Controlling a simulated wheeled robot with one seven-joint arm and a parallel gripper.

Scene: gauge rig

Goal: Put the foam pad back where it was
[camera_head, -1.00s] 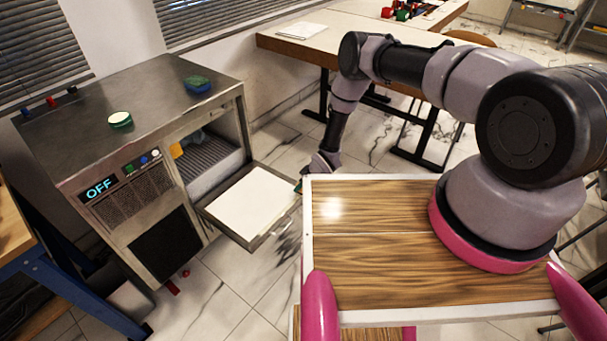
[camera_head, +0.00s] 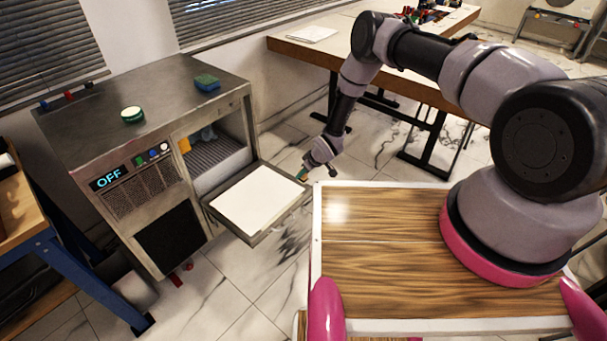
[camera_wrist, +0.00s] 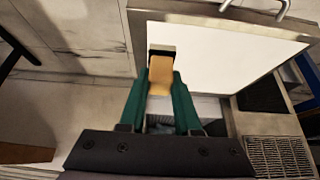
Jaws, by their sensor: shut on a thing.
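In the head view my gripper (camera_head: 303,174) is small, just past the outer corner of the machine's lowered door (camera_head: 255,240). The pad's far end overlaps the door's edge in the wrist view; I cannot tell whether they touch. The metal machine (camera_head: 80,140) stands open, its display reading OFF. A yellow-orange thing (camera_head: 184,145) and a blue thing (camera_head: 207,133) show inside its chamber, partly hidden.
A blue-green sponge-like block (camera_head: 207,83) and a round green-and-white item (camera_head: 132,114) sit on top of the machine. A white-rimmed wooden top (camera_head: 400,280) is in front. A long table (camera_head: 345,45) stands behind. Marble floor is free between them.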

